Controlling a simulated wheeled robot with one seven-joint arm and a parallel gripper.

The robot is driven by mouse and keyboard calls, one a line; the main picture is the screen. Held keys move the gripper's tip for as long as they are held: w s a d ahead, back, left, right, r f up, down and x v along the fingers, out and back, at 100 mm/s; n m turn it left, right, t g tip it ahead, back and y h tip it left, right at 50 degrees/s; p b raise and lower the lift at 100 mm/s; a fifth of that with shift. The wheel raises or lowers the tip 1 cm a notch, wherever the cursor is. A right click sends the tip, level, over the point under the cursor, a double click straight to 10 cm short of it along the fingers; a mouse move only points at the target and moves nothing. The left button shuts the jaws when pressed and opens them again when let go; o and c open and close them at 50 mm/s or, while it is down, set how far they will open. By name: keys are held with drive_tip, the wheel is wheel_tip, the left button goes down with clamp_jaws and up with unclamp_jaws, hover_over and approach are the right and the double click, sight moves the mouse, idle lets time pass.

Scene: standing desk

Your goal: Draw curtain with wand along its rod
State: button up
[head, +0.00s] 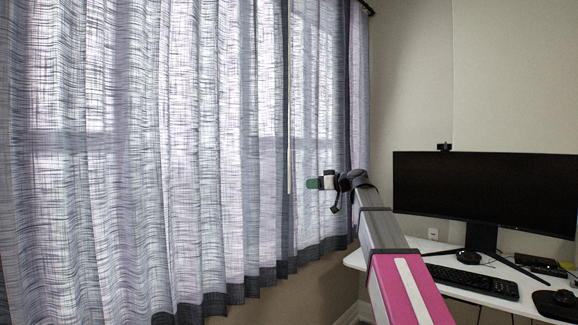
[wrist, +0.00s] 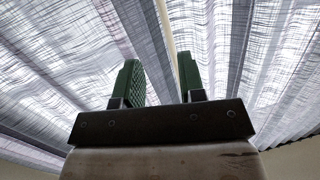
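The curtain (head: 200,130) is sheer, pale grey with dark streaks and a dark hem, and covers the window in folds. The thin white wand (head: 290,165) hangs in front of it, its lower end free. My gripper (head: 311,183) is just right of the wand's lower end, with a small gap in the head view. In the wrist view, the two green fingers (wrist: 158,82) are apart and empty. The pale wand (wrist: 167,28) shows in the gap between them, beyond the fingertips; its depth is hard to judge. A dark end of the rod (head: 367,7) shows at top right.
A white desk (head: 440,262) stands at right with a wide black monitor (head: 480,200), a keyboard (head: 473,281) and a mouse on a dark pad. The beige wall (head: 410,110) is bare beside the curtain. Space in front of the curtain is clear.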

drive_tip(key=n+y, duration=0.1)
approach(289, 164)
drive_tip(key=x, duration=1)
drive_tip(key=shift+w, duration=0.35)
clamp_jaws()
